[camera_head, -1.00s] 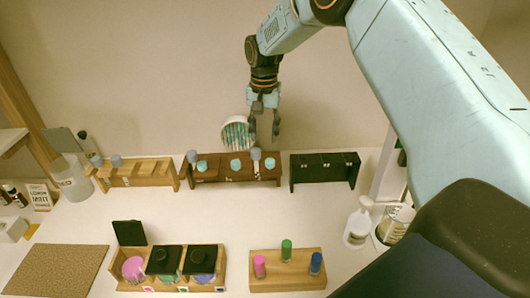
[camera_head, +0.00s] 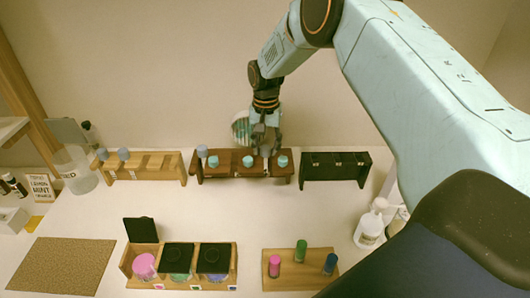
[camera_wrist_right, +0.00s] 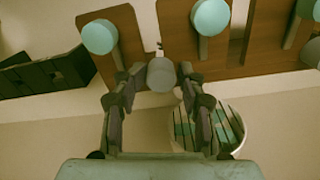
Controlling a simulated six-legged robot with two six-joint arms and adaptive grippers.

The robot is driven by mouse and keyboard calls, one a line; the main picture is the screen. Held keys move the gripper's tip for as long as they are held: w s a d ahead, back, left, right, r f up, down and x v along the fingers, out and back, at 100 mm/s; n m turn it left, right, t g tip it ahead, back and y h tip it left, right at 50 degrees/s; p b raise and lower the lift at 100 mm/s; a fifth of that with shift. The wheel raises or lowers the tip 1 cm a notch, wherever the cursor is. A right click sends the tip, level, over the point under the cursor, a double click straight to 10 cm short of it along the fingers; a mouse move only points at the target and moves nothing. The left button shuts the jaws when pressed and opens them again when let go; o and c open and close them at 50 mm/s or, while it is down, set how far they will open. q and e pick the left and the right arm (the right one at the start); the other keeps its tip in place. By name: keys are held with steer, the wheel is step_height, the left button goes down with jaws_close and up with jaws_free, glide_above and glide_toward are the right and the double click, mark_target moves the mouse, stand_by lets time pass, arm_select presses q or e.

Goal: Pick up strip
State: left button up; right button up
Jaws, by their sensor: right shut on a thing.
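My right gripper (camera_head: 265,148) is over the dark brown rack (camera_head: 228,177) on the table. In the right wrist view its fingers (camera_wrist_right: 159,76) close around a grey round-topped piece (camera_wrist_right: 161,74), whose lower part is hidden. A white cup (camera_head: 241,130) holding several teal-and-white strips is tilted just behind and left of the gripper. The cup also shows in the right wrist view (camera_wrist_right: 236,138), beyond the right-hand finger. Another grey-topped piece (camera_head: 203,151) stands at the rack's left end. My left gripper is out of view.
Several teal-topped pieces (camera_head: 214,161) sit in the brown rack. A light wood rack (camera_head: 150,166) is to its left and a black rack (camera_head: 334,168) to its right. White pump bottles (camera_head: 368,230) stand right.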

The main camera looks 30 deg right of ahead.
steer(key=shift+s+d+r, duration=0.1)
steer(key=shift+s+r, duration=0.05)
steer(key=shift+s, duration=0.1)
steer(key=shift+c, duration=0.7)
steer(key=shift+s+d, duration=0.2)
steer(key=shift+d, duration=0.05)
steer(key=shift+c, duration=0.5)
steer(key=shift+d, duration=0.1)
steer(key=shift+w, duration=0.35)
steer(key=shift+w+a+f, duration=0.3)
steer(key=shift+s+r, duration=0.1)
steer(key=shift+s, duration=0.15)
steer(key=shift+s+d+r, duration=0.15)
steer(key=shift+d+r, duration=0.05)
steer(key=shift+d, duration=0.05)
steer(key=shift+r, duration=0.2)
steer(key=r, duration=0.1)
steer(key=w+r, duration=0.1)
steer(key=r, duration=0.1)
steer(key=shift+a, duration=0.15)
arm_select(q)
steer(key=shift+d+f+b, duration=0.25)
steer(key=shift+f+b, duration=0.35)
steer(key=shift+b, duration=0.1)
arm_select(e)
step_height(320, 180, up, 14)
steer(key=shift+s+r, duration=0.15)
